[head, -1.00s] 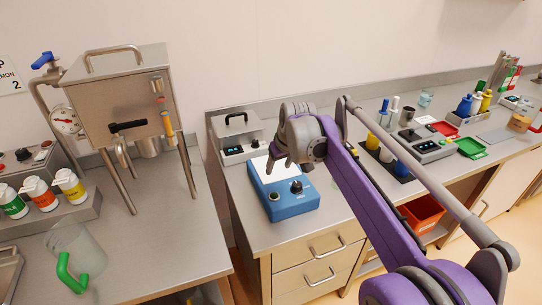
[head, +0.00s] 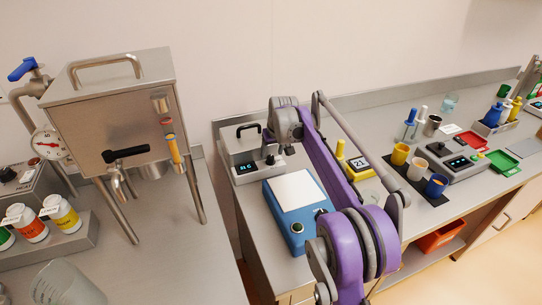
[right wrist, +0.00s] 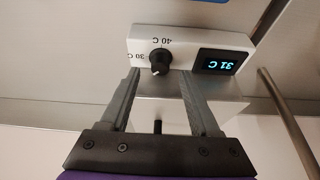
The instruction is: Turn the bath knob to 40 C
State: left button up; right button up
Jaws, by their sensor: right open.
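The bath (head: 235,150) is a grey box with a black lid handle, at the back left corner of the middle bench. The right wrist view shows its white front panel (right wrist: 190,38), upside down. On it are a black round knob (right wrist: 159,60), printed marks 30 C and 40 C, and a display (right wrist: 220,62) reading 31 C. My right gripper (right wrist: 158,78) is open, its two fingers on either side of the knob and a little short of it; I cannot tell whether they touch it. In the head view my right gripper (head: 280,150) partly covers the bath's right side. My left gripper is not in view.
A blue device with a white plate (head: 293,190) stands in front of the bath, below my right arm. A yellow device (head: 354,165) is right of the arm. A steel hopper (head: 115,115) on legs stands on the left bench, across a gap.

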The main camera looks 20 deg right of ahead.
aim_at(271, 157)
jog(key=shift+x, duration=1.5)
jog(key=shift+c, duration=0.3)
grip_shut()
